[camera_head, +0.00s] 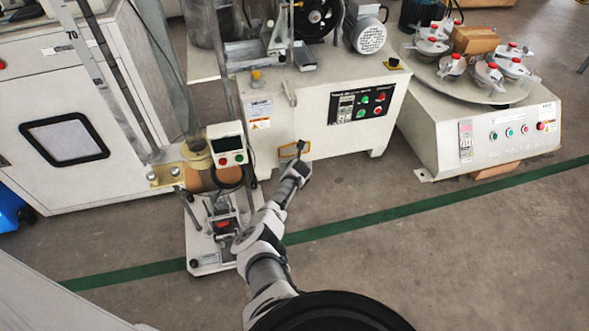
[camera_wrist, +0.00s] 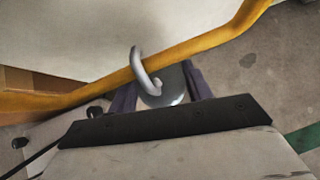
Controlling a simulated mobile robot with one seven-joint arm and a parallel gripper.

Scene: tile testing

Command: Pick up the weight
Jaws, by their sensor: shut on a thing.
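In the head view my gripper (camera_head: 300,163) is at the front of the white middle machine, by a small yellow frame (camera_head: 290,150). I cannot make out the weight there.
A tester with a small display (camera_head: 231,150) stands left of my arm on a white base (camera_head: 206,255). The white machine (camera_head: 310,105) is close in front of my gripper. A turntable machine (camera_head: 480,140) stands at the right. The floor (camera_head: 450,260) at lower right is clear.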

